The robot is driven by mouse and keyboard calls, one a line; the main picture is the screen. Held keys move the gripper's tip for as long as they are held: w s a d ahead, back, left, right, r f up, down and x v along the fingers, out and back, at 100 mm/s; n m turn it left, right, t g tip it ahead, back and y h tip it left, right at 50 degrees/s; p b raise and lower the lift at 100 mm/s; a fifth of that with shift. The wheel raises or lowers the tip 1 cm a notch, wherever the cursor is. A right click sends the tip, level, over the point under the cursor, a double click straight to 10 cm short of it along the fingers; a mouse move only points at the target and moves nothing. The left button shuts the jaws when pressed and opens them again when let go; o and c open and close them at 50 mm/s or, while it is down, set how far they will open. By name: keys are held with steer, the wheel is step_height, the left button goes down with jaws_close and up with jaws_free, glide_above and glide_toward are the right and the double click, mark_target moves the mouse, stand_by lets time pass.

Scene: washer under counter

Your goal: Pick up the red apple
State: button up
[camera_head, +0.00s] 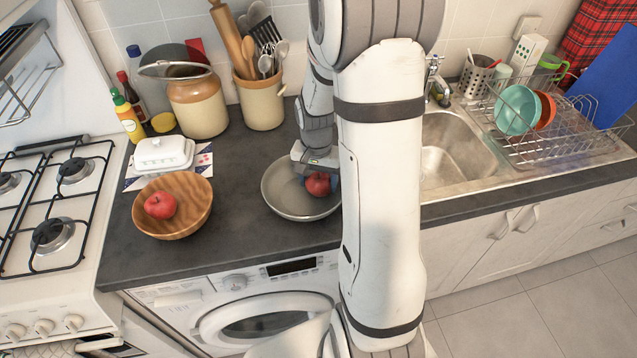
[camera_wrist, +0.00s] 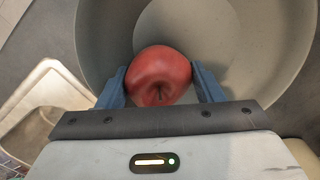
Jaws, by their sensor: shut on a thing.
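A red apple (camera_head: 318,184) is in a grey pan (camera_head: 285,199) on the dark counter, partly hidden by my arm. In the wrist view the apple (camera_wrist: 160,76) sits between the two blue fingers of my gripper (camera_wrist: 161,88), which is shut on it. The pale grey inside of the pan (camera_wrist: 215,35) shows around and behind the apple. I cannot tell whether the apple touches the pan. A second red apple (camera_head: 160,205) lies in a wooden bowl (camera_head: 190,217) to the left of the pan.
A white butter dish (camera_head: 163,153) stands behind the bowl. A brown-topped jar (camera_head: 197,105) and a utensil crock (camera_head: 262,103) stand at the back. The sink (camera_head: 450,150) and a dish rack (camera_head: 545,140) are right. A gas stove (camera_head: 60,190) is left.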

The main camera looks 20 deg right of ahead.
steer(key=shift+c, duration=0.7)
steer(key=shift+r, duration=0.15)
